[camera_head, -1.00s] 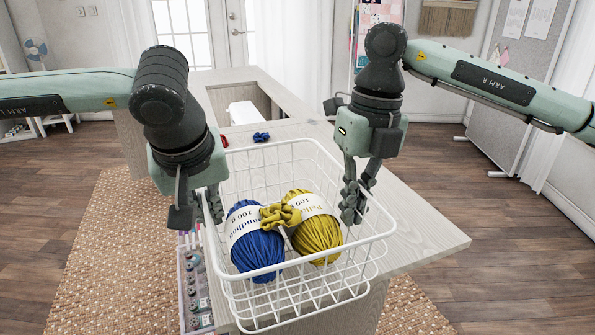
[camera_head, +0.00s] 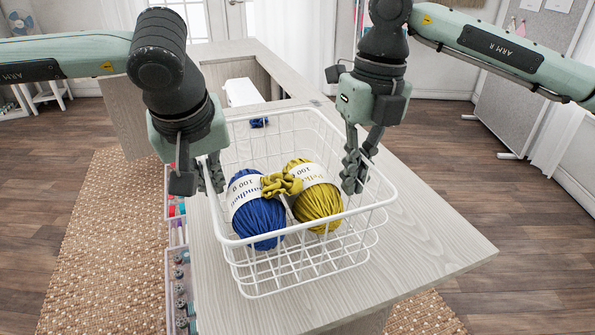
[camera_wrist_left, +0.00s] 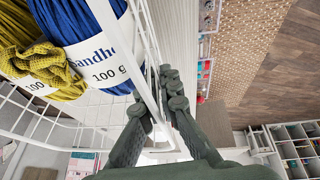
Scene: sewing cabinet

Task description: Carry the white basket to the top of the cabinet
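The white wire basket (camera_head: 350,212) is upright between my two grippers, above the pale cabinet top (camera_head: 440,240); I cannot tell whether it touches. It holds a blue yarn ball (camera_head: 257,215), a mustard yarn ball (camera_head: 318,203) and a mustard knotted piece (camera_head: 282,184) on top. My left gripper (camera_head: 207,178) is shut on the basket's left rim; the left wrist view shows its fingers (camera_wrist_left: 160,92) closed around the white wire. My right gripper (camera_head: 355,172) is at the right rim with its fingers close together around it. The right contact is partly hidden.
A white object (camera_head: 242,92) is in the recess further back. Open compartments with spools (camera_head: 180,290) are at the lower left. Bare top extends to the right of the basket.

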